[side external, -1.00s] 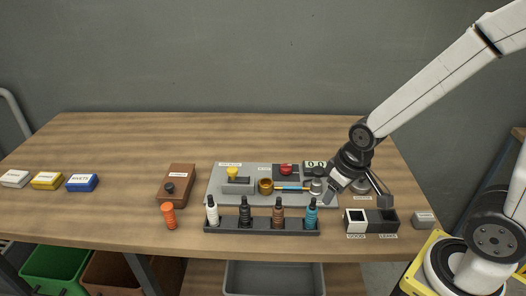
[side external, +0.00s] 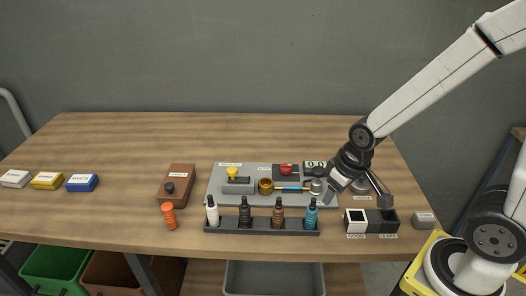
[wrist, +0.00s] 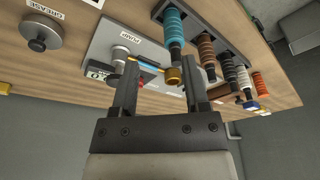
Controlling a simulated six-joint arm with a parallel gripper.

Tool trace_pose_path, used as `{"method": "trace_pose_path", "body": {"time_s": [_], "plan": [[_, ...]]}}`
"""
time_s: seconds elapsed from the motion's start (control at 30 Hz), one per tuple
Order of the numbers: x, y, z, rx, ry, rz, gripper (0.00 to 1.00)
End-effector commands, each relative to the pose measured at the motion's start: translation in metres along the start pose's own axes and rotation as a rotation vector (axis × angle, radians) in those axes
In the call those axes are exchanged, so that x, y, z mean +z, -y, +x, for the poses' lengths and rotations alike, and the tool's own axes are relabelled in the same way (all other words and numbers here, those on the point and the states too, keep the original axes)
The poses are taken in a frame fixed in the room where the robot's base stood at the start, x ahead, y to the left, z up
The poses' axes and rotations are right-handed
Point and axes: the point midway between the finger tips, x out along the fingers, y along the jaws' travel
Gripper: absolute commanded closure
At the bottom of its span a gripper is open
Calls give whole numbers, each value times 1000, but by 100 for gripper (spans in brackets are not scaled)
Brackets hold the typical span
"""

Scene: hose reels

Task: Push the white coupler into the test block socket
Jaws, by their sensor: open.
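The white coupler (side external: 212,210) stands upright in the left end slot of the dark rack (side external: 262,228). It also shows in the wrist view (wrist: 243,78). The test block (side external: 238,186), grey with a yellow knob, sits on the light grey plate (side external: 215,195) behind the rack. A brass ring-shaped socket (side external: 265,187) is beside the block, and it shows in the wrist view (wrist: 173,76).
Black, brown and blue couplers (side external: 311,213) share the rack. An orange coupler (side external: 169,215) stands at left before a brown box (side external: 176,186). A white-and-black bin pair (side external: 371,220) is at right. The table's left back is clear.

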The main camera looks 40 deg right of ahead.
Motion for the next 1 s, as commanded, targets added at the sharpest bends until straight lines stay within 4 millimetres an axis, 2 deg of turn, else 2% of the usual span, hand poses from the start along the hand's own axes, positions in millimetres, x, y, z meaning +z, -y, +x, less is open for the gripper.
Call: {"method": "trace_pose_path", "body": {"time_s": [0.1, 0.2, 0.63, 0.77, 1.0], "plan": [[0, 0, 0, 0, 0, 0, 41], [0, 0, 0, 0, 0, 0, 19], [-6, 2, 0, -2, 4, -30, 19], [-21, 8, 2, -7, 15, -107, 19], [-71, 33, 8, -27, 53, -380, 19]]}}
